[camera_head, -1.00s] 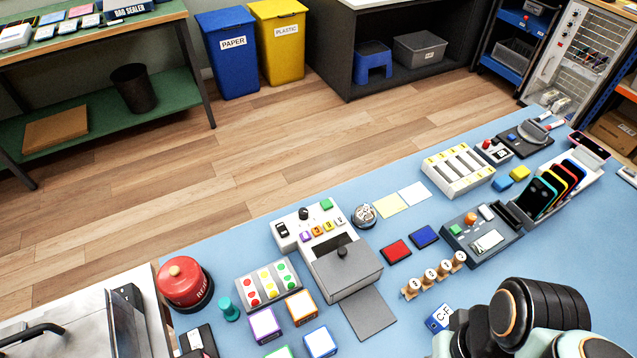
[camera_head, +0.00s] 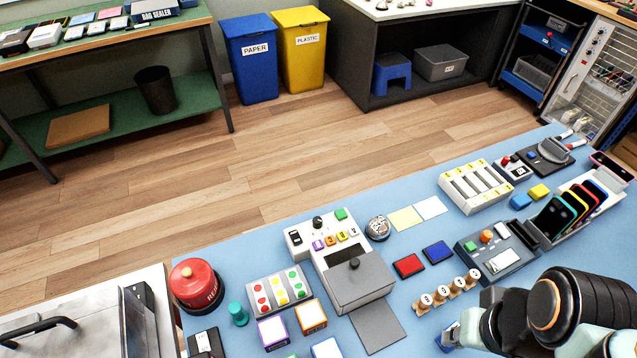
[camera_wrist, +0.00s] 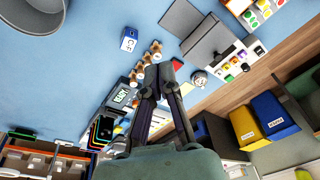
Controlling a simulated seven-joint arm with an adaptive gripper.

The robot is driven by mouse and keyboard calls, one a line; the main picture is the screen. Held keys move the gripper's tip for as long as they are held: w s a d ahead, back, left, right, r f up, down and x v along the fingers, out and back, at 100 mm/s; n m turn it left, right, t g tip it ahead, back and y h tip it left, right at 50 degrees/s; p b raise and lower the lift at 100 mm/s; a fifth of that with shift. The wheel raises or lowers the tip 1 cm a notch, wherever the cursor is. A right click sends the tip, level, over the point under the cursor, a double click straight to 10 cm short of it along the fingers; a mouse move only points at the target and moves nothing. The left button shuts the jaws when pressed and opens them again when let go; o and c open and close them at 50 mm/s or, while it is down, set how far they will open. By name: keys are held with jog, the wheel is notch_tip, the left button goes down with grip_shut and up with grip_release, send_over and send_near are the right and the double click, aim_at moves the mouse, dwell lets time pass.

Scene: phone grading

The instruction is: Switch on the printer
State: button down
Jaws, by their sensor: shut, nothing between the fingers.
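The likely printer (camera_head: 340,262) is a white unit with a grey cover and a grey sheet in front, on the blue table. Its top panel carries a black rocker switch (camera_head: 295,238), a black knob (camera_head: 318,222), a green button (camera_head: 341,214) and a row of coloured buttons. I cannot read the switch's position. In the wrist view, its white panel (camera_wrist: 243,58) lies right of the fingers. My gripper (camera_wrist: 160,78) is shut and empty, apart from the printer, with wooden stampers (camera_wrist: 150,55) just beyond its tips. In the head view my arm shows at lower right; the fingertips are not distinguishable.
Red and blue pads (camera_head: 408,265) and stampers (camera_head: 452,290) stand between the printer and my arm. A grey device (camera_head: 497,252) and a phone rack (camera_head: 583,207) are at right. A red dome button (camera_head: 195,285) and coloured-dot panel (camera_head: 280,288) are left of the printer.

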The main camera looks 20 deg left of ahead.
jog(key=w+a+r+n+t, duration=0.1)
jog(key=w+a+r+t, duration=0.2)
jog(key=w, duration=0.7)
jog(key=n+g+y, duration=0.1)
jog(key=n+g, duration=0.2)
jog(key=n, duration=0.4)
send_over(297, 240)
jog(key=s+d, duration=0.2)
jog(key=s+d+f+x, duration=0.1)
jog(key=s+d+x, duration=0.1)
jog(key=x, duration=0.9)
jog(key=shift+w+a+r, duration=0.2)
jog(key=shift+w+a, duration=0.1)
jog(key=shift+a, duration=0.1)
jog(key=x, duration=1.2)
jog(key=shift+s+d+f, duration=0.25)
jog(key=shift+s+d, duration=0.1)
jog(key=shift+s+f, duration=0.1)
jog(key=shift+f, duration=0.65)
